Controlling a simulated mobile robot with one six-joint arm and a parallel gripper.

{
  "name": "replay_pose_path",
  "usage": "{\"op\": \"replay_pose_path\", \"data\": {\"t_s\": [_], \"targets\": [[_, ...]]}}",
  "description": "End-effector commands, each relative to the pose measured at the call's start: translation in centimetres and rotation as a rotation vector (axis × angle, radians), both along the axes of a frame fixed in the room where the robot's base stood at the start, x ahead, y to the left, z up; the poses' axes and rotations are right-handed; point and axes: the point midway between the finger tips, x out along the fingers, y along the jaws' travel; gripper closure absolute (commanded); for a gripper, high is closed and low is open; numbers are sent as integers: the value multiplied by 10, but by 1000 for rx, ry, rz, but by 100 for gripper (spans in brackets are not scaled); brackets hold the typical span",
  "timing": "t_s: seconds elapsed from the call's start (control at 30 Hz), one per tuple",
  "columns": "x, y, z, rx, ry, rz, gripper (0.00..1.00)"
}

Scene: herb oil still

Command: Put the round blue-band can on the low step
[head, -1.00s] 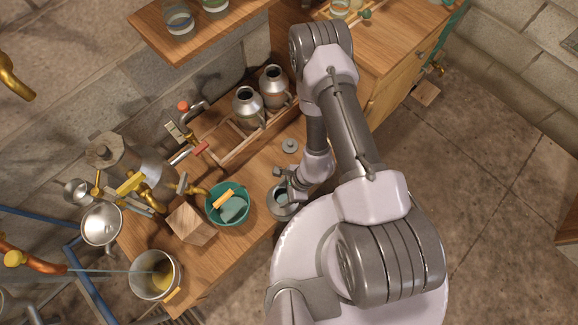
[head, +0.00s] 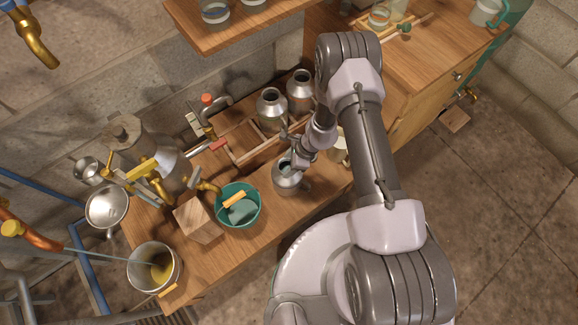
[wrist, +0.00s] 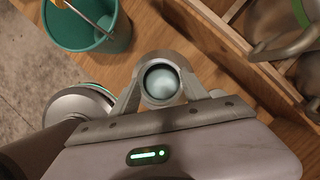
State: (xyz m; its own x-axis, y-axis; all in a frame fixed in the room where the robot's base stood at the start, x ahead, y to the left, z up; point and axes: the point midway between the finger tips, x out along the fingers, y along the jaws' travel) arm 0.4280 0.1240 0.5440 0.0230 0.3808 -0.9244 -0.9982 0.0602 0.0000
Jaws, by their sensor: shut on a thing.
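A round metal can (head: 288,180) with a narrow neck and a side handle is at my gripper (head: 296,161), over the wooden bench right of the teal bucket. In the wrist view my gripper (wrist: 165,95) is shut around a round open neck (wrist: 160,83), pale blue-grey inside. The can looks roughly upright. A blue band cannot be made out, and much of the body is hidden. I cannot tell whether its base touches the bench. No low step can be clearly identified.
The teal bucket (head: 251,218) and a wooden block (head: 197,220) stand left of the can. Two metal cans (head: 270,112) stand in a wooden crate (head: 247,158) behind. A pale cup (head: 338,151) is partly behind my arm. A shelf (head: 222,38) overhangs above.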

Motion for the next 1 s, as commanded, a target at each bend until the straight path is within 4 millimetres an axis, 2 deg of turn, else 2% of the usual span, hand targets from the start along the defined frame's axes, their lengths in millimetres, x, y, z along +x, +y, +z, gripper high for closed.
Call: {"op": "replay_pose_path", "data": {"t_s": [0.03,0.1,0.43,0.47,0.57,0.87,0.93,1.0], "targets": [[1,0,-13,1,-2,-1,100],[1,0,-19,1,-2,0,100],[1,0,-19,2,-2,-1,100],[0,0,-20,0,-1,0,45],[0,0,-19,1,-1,0,25],[0,0,-17,1,-1,0,25],[0,-1,-10,1,-2,-1,25],[1,-7,6,1,-2,-3,25]]}}
